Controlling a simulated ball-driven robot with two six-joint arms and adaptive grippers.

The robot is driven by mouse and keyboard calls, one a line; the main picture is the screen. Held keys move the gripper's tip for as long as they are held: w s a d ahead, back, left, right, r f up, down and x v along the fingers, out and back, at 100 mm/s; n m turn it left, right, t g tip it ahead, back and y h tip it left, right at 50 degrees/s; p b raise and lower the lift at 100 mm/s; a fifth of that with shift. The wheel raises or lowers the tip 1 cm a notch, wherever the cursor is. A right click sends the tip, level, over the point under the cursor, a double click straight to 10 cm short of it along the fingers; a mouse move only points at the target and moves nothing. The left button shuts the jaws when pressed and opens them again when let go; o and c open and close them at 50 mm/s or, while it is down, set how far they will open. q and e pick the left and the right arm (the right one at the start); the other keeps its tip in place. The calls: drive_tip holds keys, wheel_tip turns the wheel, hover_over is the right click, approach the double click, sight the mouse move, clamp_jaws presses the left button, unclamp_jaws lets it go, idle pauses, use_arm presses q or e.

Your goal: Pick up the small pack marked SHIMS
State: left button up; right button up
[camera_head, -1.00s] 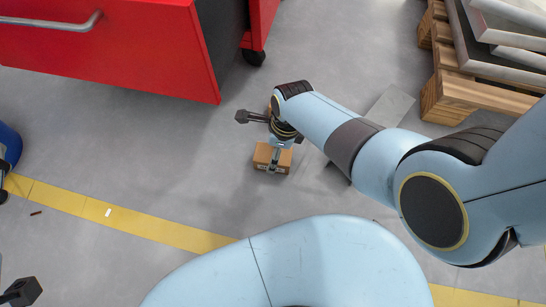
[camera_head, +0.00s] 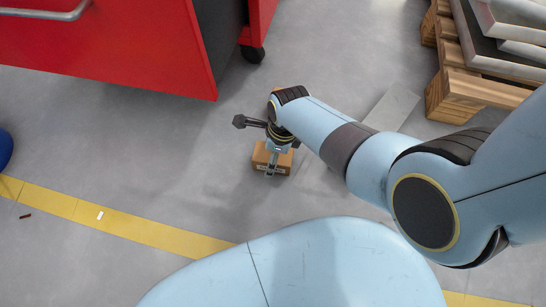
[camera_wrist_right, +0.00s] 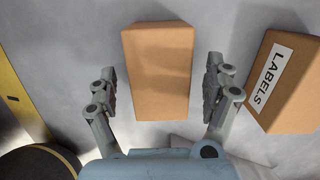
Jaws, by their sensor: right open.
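My right gripper (camera_wrist_right: 161,82) is open, with one finger on each side of a plain brown box (camera_wrist_right: 158,75) in the right wrist view. No lettering shows on the face I see, so I cannot tell whether it is the SHIMS pack. A second brown box (camera_wrist_right: 285,85), marked LABELS, lies tilted to the right, outside the fingers. In the head view my right gripper (camera_head: 272,169) is over a small brown box (camera_head: 259,157) on the floor, partly covering it. My left gripper is not in view.
A red cabinet (camera_head: 110,50) with a black caster (camera_head: 253,54) stands at the upper left. A wooden pallet (camera_head: 465,95) with grey slabs is at the upper right. A yellow floor line (camera_head: 130,226) crosses the lower left. The grey floor left of the box is clear.

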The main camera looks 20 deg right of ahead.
drive_tip(key=c, duration=1.5)
drive_tip(key=shift+o, duration=0.2)
drive_tip(key=shift+r, duration=0.1)
